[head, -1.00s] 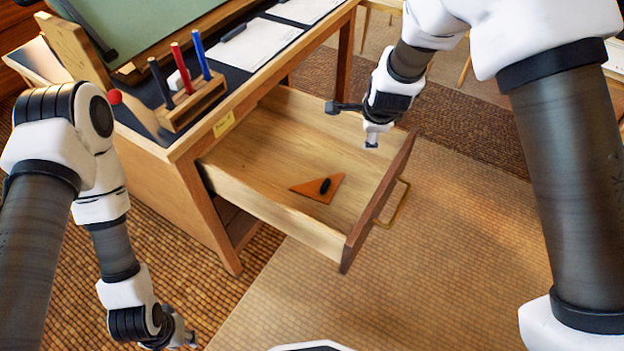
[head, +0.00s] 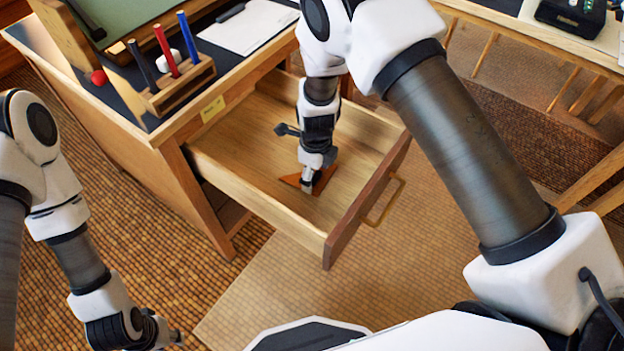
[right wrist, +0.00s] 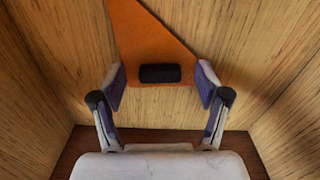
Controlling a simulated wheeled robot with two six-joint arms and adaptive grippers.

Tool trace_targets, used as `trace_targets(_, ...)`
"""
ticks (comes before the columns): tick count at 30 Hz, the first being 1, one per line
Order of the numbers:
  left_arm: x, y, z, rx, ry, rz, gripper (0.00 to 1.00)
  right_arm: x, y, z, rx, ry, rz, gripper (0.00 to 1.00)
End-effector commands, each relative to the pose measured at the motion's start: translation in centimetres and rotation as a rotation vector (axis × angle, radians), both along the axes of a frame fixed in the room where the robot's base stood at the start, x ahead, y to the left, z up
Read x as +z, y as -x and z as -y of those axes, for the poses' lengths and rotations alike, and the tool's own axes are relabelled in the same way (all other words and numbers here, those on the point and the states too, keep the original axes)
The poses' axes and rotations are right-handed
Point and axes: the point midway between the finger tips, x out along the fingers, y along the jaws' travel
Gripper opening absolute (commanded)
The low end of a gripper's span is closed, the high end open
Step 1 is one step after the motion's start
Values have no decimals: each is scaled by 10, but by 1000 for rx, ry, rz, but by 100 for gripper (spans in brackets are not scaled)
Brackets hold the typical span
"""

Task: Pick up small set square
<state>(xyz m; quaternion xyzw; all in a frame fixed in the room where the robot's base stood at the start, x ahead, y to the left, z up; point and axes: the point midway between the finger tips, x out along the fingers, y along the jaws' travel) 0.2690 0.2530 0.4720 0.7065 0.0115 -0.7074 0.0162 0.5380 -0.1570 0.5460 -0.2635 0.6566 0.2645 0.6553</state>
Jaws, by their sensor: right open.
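The small set square is an orange triangle with a black knob (right wrist: 160,74). It lies flat on the floor of the open wooden drawer (head: 240,165). In the right wrist view its orange body (right wrist: 150,40) reaches up past the top edge. In the head view the set square (head: 292,180) is partly hidden by my right gripper (head: 307,184). My right gripper is open, with one finger on each side of the knob and a gap to it on both sides. My left gripper (head: 172,338) hangs low over the floor, far from the drawer; its opening is too small to tell.
The drawer front with its handle (head: 384,203) and the side walls surround my right gripper. On the desk above stand a pen rack (head: 180,85) with several pens, a red ball (head: 98,77) and white paper (head: 250,27).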

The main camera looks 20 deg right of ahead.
Motion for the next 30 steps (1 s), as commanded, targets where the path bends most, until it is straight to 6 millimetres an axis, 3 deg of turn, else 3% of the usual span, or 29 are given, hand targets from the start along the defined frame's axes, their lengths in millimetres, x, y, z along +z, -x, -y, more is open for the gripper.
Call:
trace_targets(5, 0, 0, 0, 0, 0, 0, 37, 0, 0, 0, 1, 0, 1, 75)
trace_targets(9, 0, 0, 0, 0, 0, 0, 37, 0, 0, 0, 1, 0, 1, 29)
trace_targets(11, 0, 0, 0, 0, 0, 0, 37, 0, 0, 0, 1, 0, 1, 10)
trace_targets(22, 2, 0, 0, 0, 0, 0, 37, 6, -1, 0, 2, 1, 2, 10)
trace_targets(30, 16, 0, 0, 0, 0, 0, 37, 68, -2, 0, 3, 1, 5, 10)
